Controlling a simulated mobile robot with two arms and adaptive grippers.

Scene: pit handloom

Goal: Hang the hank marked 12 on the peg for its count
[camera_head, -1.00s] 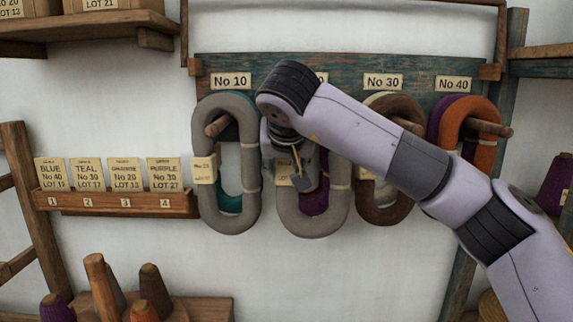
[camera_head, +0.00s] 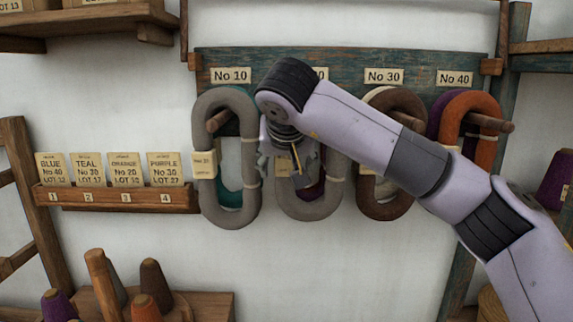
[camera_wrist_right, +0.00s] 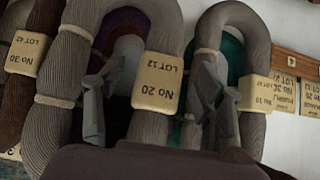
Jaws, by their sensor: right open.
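The grey hank (camera_head: 321,206) with the tag "No 20 LOT 12" (camera_wrist_right: 158,82) is upright under the partly covered second label on the peg board (camera_head: 345,72). Its top and its peg are hidden behind my right arm in the head view. My right gripper (camera_head: 290,165) is open at this hank's tagged side. In the right wrist view, which shows the tags upside down, its fingers (camera_wrist_right: 153,100) stand on either side of the tagged strand, apart from each other. I cannot tell whether they touch the yarn. My left gripper is not in view.
A grey hank with teal behind it (camera_head: 210,205) hangs close on the left under No 10. A brown hank (camera_head: 385,207) hangs on the right under No 30, and an orange one (camera_head: 483,150) under No 40. A card rack (camera_head: 115,198) is at left.

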